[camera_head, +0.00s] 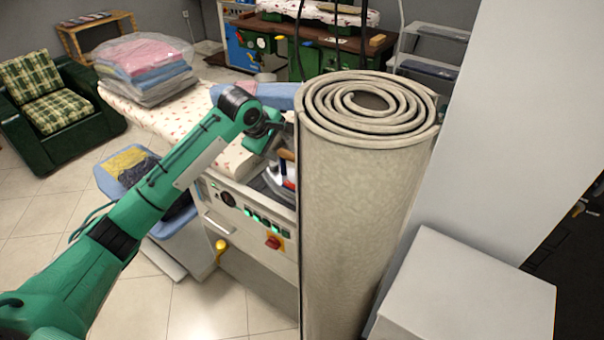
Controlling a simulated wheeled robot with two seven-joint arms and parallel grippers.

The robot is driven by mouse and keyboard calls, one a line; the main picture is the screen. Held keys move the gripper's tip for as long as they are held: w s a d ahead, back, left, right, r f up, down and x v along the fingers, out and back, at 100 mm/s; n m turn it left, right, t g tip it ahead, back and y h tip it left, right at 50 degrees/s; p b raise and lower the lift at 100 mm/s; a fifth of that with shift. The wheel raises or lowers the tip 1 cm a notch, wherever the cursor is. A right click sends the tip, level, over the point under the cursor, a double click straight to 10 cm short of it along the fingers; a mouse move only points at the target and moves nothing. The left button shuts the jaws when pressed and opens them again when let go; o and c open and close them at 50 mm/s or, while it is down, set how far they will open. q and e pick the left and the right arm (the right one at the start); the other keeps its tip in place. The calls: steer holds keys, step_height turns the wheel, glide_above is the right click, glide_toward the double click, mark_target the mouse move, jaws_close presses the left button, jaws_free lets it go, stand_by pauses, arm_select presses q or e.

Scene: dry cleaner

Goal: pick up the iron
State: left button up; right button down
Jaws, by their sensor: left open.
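The iron (290,171) sits at the right end of the ironing station (232,160), in a dark recess beside the control panel. The rolled carpet hides the rest. My left arm reaches in from the left. My left gripper (279,140) is open just above the iron and close to the carpet's left side. Its fingertips are small and partly hidden, and I cannot tell whether they touch the iron. My right gripper is out of view.
A tall rolled carpet (355,200) stands directly right of my left gripper. A grey box (470,290) and a white wall are further right. Wrapped folded laundry (150,65) lies on the padded board. A blue basket (185,222) with clothes stands below my forearm.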

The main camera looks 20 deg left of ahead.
mark_target(291, 157)
arm_select(q)
steer(key=x, duration=0.5)
steer(key=shift+d+p, duration=0.1)
steer(key=shift+p, duration=0.3)
steer(key=shift+p+x, duration=0.45)
steer(key=shift+x, duration=1.5)
steer(key=x, duration=0.3)
steer(key=shift+w+d+p, duration=0.1)
steer(key=shift+w+p, duration=0.25)
steer(key=shift+w+f, duration=0.15)
steer(key=shift+f, duration=0.15)
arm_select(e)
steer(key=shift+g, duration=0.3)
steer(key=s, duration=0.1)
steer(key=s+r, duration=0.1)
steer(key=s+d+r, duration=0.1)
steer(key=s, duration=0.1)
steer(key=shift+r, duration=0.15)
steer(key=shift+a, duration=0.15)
arm_select(q)
jaws_close()
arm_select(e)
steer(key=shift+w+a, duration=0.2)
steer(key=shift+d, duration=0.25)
